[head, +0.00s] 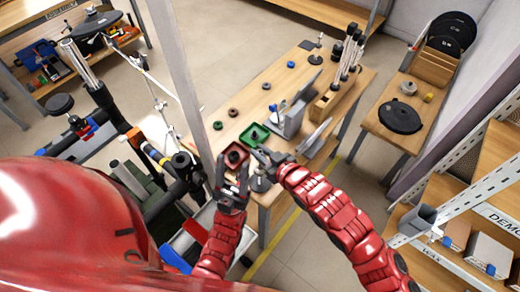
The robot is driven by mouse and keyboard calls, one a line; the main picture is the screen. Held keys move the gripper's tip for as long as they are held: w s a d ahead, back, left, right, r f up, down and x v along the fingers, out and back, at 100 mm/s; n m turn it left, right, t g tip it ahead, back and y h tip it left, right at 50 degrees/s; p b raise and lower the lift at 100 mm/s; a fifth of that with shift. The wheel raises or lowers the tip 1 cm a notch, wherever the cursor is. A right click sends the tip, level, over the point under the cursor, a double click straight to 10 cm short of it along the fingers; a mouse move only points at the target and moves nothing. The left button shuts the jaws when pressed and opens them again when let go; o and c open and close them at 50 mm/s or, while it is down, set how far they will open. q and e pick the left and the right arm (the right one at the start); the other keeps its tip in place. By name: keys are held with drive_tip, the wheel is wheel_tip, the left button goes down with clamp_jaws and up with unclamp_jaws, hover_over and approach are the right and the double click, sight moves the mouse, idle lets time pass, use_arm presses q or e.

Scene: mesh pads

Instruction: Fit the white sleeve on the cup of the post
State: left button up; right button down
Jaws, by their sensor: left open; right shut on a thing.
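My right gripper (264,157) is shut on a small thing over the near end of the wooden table. The gripper mostly hides that thing, and I cannot tell whether it is the white sleeve. A grey round-based stand (261,183) shows just below this gripper at the table's front edge. I cannot make out a cup on it. My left gripper (232,170) is open and empty, left of the stand, in front of a red tray (241,147) with a dark ring in it. Another small post (317,48) on a round base stands upright at the table's far end.
A green tray (263,131) lies just beyond my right gripper. Several small rings lie on the table (250,103), whose middle is mostly clear. A pale upright pole (178,75) stands left.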

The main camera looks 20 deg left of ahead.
drive_tip(key=shift+f+b, duration=0.95)
drive_tip(key=shift+f, duration=1.2)
drive_tip(key=shift+f+b, duration=0.9)
drive_tip(key=shift+f, duration=0.05)
drive_tip(key=c, duration=0.7)
unclamp_jaws()
drive_tip(key=shift+r, duration=0.1)
drive_tip(key=p+v, duration=1.6)
drive_tip(key=v, duration=0.1)
drive_tip(key=shift+s+d+r, duration=0.1)
drive_tip(key=shift+s+r, duration=0.05)
